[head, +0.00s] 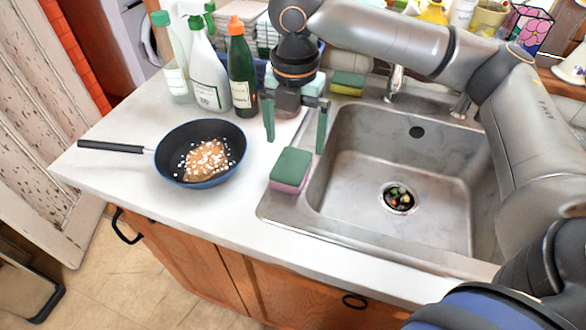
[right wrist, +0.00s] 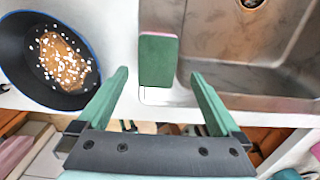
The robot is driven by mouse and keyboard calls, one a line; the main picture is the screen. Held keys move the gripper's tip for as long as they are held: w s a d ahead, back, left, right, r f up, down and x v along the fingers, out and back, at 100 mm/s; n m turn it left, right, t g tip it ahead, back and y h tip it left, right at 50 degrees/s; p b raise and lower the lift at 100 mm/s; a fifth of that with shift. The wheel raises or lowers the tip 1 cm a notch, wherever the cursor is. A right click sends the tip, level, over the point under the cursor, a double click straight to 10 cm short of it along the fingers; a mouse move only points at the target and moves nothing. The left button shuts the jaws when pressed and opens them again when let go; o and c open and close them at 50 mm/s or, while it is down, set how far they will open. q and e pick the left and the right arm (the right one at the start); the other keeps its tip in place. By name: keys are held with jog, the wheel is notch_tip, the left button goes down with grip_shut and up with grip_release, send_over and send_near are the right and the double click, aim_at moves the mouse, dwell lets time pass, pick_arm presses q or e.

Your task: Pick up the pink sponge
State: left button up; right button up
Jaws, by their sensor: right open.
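The pink sponge (head: 290,170) has a green top and a pink lower side. It lies on the left rim of the sink, at the edge of the white counter. In the right wrist view the sponge (right wrist: 157,60) shows its green top, just beyond and between the fingertips. My right gripper (head: 295,146) is open and empty, pointing down above and behind the sponge. Its fingers look apart from the sponge. The right gripper's green fingers also show in the right wrist view (right wrist: 160,76). My left gripper is not in view.
A pan (head: 238,166) with food stands left of the sponge. Several bottles, including a dark green one (head: 241,75), stand behind it. The sink (head: 400,150) lies to the right. A green and yellow sponge (head: 347,85) sits behind the sink. The counter in front is clear.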

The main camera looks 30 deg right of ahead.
aim_at(293, 162)
jog(key=f, duration=0.7)
jog(key=shift+w+a+f+b, duration=0.1)
jog(key=shift+w+f+b, duration=0.1)
jog(key=shift+b, duration=0.15)
jog(key=shift+c, duration=0.2)
jog(key=c, duration=1.2)
jog(key=shift+o, duration=0.2)
jog(key=shift+r, duration=0.1)
